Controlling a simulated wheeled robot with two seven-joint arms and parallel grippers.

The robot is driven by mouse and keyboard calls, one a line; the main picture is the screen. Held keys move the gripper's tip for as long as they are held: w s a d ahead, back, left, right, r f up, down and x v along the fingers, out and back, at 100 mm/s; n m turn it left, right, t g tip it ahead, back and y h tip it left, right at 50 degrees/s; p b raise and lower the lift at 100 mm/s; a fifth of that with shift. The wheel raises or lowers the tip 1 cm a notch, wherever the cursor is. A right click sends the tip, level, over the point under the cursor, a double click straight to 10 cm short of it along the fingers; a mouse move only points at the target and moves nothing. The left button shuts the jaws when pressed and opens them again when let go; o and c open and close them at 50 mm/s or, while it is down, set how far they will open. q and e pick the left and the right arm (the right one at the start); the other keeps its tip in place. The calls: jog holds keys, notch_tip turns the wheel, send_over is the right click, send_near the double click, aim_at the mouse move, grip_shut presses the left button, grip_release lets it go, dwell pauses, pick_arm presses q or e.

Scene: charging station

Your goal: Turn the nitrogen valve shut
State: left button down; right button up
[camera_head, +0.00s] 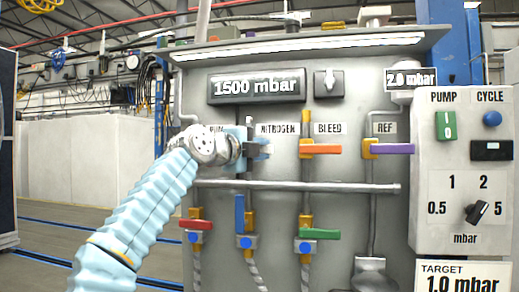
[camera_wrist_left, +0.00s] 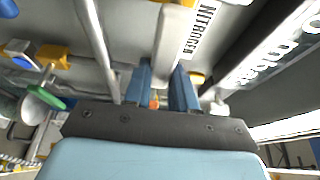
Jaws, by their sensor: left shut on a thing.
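The nitrogen valve's pale grey handle (camera_wrist_left: 172,45) shows in the left wrist view beside the NITROGEN label. It sticks out sideways from a yellow fitting at the top edge. My left gripper (camera_head: 264,148) is at this valve in the head view and covers most of it. In the wrist view its two blue fingers (camera_wrist_left: 162,74) are shut on the free end of the handle, one on each side. In the head view the NITROGEN label (camera_head: 277,129) is just above the fingers. My right gripper is in neither view.
To the right are the orange bleed handle (camera_head: 320,150) and purple REF handle (camera_head: 393,149), both level. A horizontal rail (camera_head: 300,186) runs below. Red (camera_head: 196,224), blue (camera_head: 240,215) and green (camera_head: 319,234) handles sit lower. A display (camera_head: 258,87) reads 1500 mbar.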

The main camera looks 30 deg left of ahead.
pick_arm(q)
jog(key=c, duration=0.9)
grip_release()
jog(key=shift+s+a+b, duration=0.2)
jog(key=shift+s+b, duration=0.6)
jog(key=shift+s, duration=1.5)
jog(key=shift+s+a+b, duration=0.25)
jog(key=shift+s+b, duration=0.6)
jog(key=shift+s, duration=1.4)
jog(key=shift+s+a+b, duration=0.2)
jog(key=shift+s+b, duration=0.6)
jog(key=shift+s, duration=1.5)
